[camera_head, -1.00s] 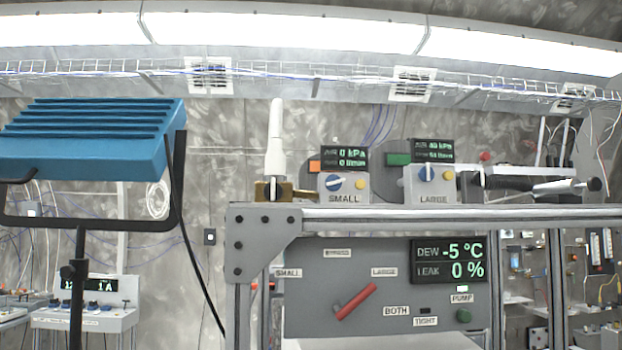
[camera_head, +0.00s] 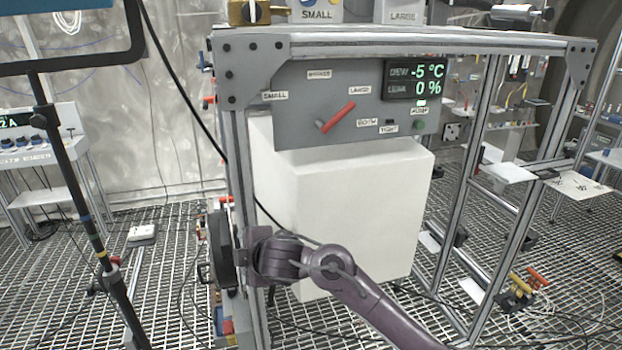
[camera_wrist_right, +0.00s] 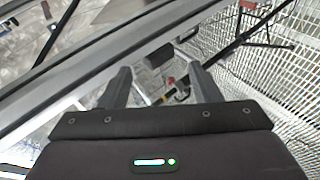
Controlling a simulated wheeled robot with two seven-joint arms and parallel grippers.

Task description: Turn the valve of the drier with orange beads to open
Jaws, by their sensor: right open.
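A grey panel (camera_head: 300,90) on the frame carries a red lever (camera_head: 338,116). The lever slants up to the right, its free end just below the LARGE label (camera_head: 360,91). Other labels read BYPASS, SMALL, BOTH and TIGHT. At the top edge, the units marked SMALL (camera_head: 317,15) and LARGE (camera_head: 403,16) are cut off; no orange beads can be made out. My right gripper (camera_head: 220,250) is low at the frame's left post, well below the lever. In the right wrist view my right gripper (camera_wrist_right: 160,78) is open, with nothing clearly between its fingers. My left gripper is out of view.
A display (camera_head: 411,80) reads DEW -5 °C, LEAK 0 %. A white box (camera_head: 350,200) stands under the panel. The metal frame's left post (camera_head: 240,180) is beside my right gripper. A lamp stand (camera_head: 80,200) stands at left. Cables lie on the grated floor (camera_head: 160,270).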

